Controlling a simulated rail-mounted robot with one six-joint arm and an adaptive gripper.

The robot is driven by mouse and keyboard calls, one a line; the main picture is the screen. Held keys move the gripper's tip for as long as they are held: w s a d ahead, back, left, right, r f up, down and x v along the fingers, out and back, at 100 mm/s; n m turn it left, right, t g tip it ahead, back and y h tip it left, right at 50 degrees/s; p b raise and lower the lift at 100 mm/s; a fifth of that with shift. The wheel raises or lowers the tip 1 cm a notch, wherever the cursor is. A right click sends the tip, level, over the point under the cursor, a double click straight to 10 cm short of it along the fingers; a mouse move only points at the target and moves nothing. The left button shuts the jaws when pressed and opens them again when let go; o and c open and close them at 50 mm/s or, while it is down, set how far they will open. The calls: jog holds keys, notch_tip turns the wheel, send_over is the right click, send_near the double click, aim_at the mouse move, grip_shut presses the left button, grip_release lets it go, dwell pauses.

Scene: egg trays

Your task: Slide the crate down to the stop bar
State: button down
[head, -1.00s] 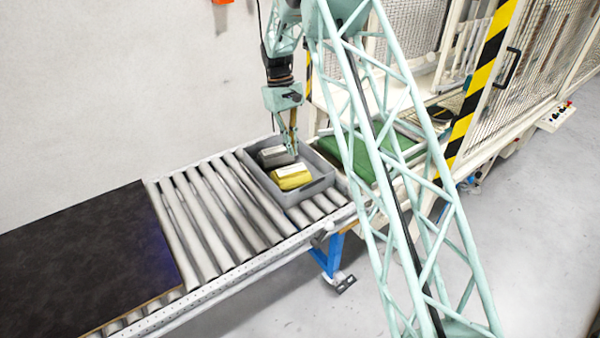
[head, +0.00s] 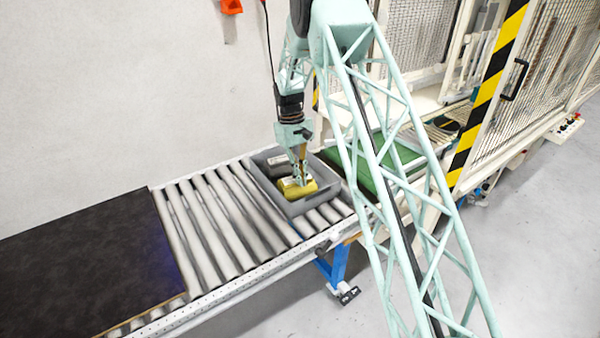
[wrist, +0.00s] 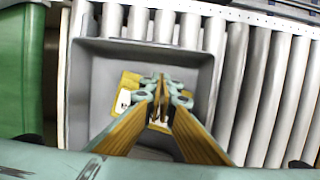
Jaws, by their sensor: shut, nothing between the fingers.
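The grey crate (head: 262,173) stands on the roller conveyor, near its right end beside the green surface. It holds a yellow package (head: 291,190) and a dark package with a pale top (head: 276,162). My gripper (head: 303,184) is shut and points down over the crate, in front of the yellow package. In the wrist view the crate (wrist: 85,80) surrounds my gripper (wrist: 160,85), and the yellow package (wrist: 128,82) shows behind the fingers. Whether the fingertips touch the package or a crate wall I cannot tell. I cannot make out a stop bar for certain.
Bare rollers (head: 215,215) lie left of the crate, up to a dark board (head: 90,255) covering the conveyor's left part. A green surface (head: 372,170) lies to the right. A mesh guard with a black-yellow post (head: 485,95) stands farther right.

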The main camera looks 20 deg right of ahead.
jog(key=shift+s+d+f, duration=0.1)
jog(key=shift+s+d, duration=0.1)
jog(key=shift+s, duration=0.45)
jog(key=shift+s+d+f, duration=0.1)
jog(key=shift+s+d, duration=0.05)
jog(key=shift+s, duration=0.55)
jog(key=shift+s+d+f, duration=0.1)
jog(key=shift+s+d, duration=0.1)
jog(key=shift+s, duration=0.45)
jog(key=shift+s, duration=0.1)
jog(key=shift+s+d+b, duration=0.2)
jog(key=shift+s+d, duration=0.1)
jog(key=shift+s, duration=0.75)
jog(key=shift+s+d+b, duration=0.15)
jog(key=shift+s+d, duration=0.1)
jog(key=shift+s, duration=0.75)
